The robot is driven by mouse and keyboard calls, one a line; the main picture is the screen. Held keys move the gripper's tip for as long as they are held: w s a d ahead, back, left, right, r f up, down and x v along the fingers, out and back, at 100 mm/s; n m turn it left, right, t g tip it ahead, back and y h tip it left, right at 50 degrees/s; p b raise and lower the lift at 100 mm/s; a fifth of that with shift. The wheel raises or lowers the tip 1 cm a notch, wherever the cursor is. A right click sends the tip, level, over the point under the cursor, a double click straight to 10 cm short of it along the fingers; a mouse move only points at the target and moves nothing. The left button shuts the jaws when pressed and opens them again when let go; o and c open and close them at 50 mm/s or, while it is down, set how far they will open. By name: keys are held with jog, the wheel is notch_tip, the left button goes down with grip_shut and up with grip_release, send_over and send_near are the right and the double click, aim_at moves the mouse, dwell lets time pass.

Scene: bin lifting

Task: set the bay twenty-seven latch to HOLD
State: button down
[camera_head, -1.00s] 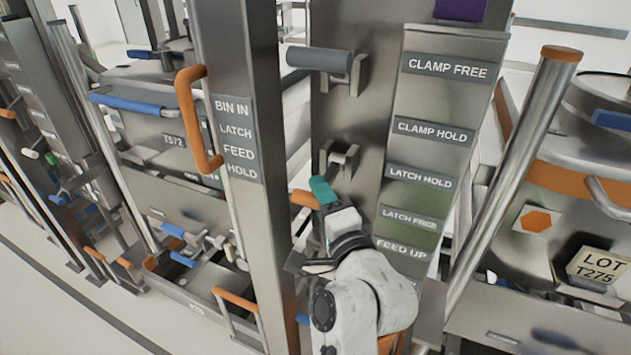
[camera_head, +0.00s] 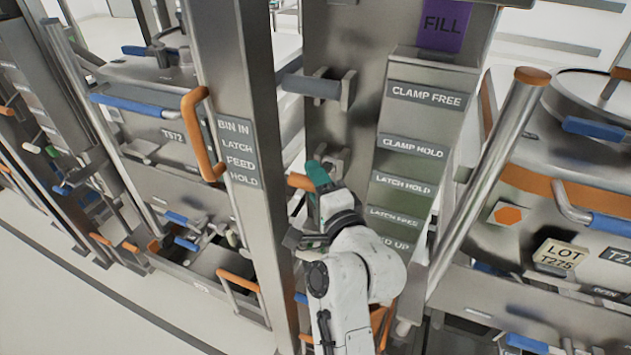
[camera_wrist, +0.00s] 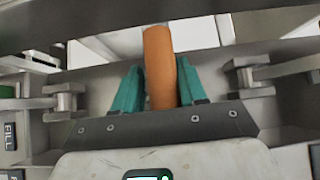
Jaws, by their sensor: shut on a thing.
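My gripper (camera_head: 316,176), with teal fingers, is shut on an orange latch handle (camera_head: 298,182) beside the steel column. The wrist view shows the orange handle (camera_wrist: 159,52) between the two teal fingers (camera_wrist: 160,85). The handle's bracket (camera_head: 338,163) is partly hidden behind my gripper. To its right, the LATCH HOLD plate (camera_head: 403,186) sits above the LATCH FREE plate (camera_head: 395,217) on the label panel. The handle is roughly level with LATCH HOLD in the picture. No bay number twenty-seven is readable.
A grey-gripped clamp lever (camera_head: 311,85) sticks out above. A post with a BIN IN, LATCH, FEED, HOLD sign (camera_head: 237,152) and an orange grab handle (camera_head: 196,135) stands close on the left. A slanted steel tube (camera_head: 490,185) is on the right. My arm hides the lower column.

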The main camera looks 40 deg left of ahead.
jog(key=shift+w+d+r, duration=0.1)
jog(key=shift+w+r, duration=0.15)
jog(key=shift+r, duration=0.35)
jog(key=shift+w+r, duration=0.2)
jog(key=shift+r, duration=0.4)
jog(key=c, duration=0.8)
grip_release()
jog(key=shift+c, duration=0.2)
jog(key=shift+f, duration=0.1)
jog(key=f+b+v, duration=0.1)
jog(key=v, duration=0.9)
jog(key=shift+s+d, duration=0.15)
jog(key=shift+s, duration=0.15)
